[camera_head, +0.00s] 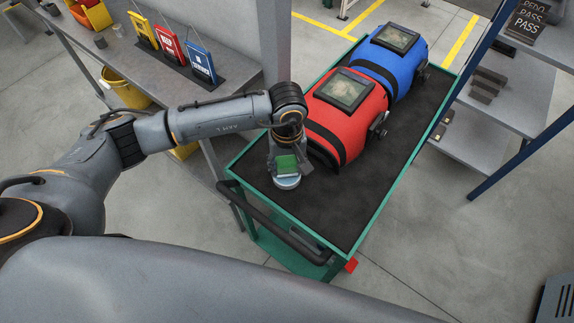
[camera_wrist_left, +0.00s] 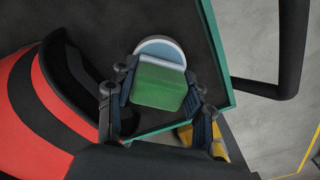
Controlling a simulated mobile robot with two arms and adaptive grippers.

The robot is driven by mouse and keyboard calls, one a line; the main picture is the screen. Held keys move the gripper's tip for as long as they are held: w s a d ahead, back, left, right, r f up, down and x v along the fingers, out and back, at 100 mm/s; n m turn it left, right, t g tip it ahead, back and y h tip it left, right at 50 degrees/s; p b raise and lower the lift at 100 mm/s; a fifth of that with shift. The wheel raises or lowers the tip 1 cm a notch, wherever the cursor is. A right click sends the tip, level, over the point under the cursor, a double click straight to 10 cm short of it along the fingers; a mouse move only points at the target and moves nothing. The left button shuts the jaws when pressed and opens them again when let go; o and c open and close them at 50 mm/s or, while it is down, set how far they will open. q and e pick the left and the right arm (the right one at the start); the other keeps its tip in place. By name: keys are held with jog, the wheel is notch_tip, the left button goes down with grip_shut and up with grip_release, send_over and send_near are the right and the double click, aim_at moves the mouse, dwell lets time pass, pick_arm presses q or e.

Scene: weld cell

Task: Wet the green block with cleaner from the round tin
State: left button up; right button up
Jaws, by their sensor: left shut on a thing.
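The green block (camera_head: 286,164) is held between the fingers of my left gripper (camera_head: 285,160). In the wrist view the green block (camera_wrist_left: 160,86) sits between the two dark fingers. The round tin (camera_head: 287,183), pale with a light blue-grey rim, stands on the cart near its handle end. In the wrist view the tin (camera_wrist_left: 160,47) shows partly behind the block. The block is over or right at the tin; I cannot tell whether they touch. The right gripper is not in view.
The green cart (camera_head: 232,166) has a dark mat and a black handle (camera_head: 270,222). A red case (camera_head: 350,118) and a blue case (camera_head: 397,65) lie on it, the red one close beside my gripper. A bench (camera_head: 130,60) with signs stands left, shelves (camera_head: 490,110) right.

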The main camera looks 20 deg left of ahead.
aim_at(287, 163)
pick_arm(q)
jog(key=shift+r+p, duration=1)
jog(key=shift+r, duration=1.75)
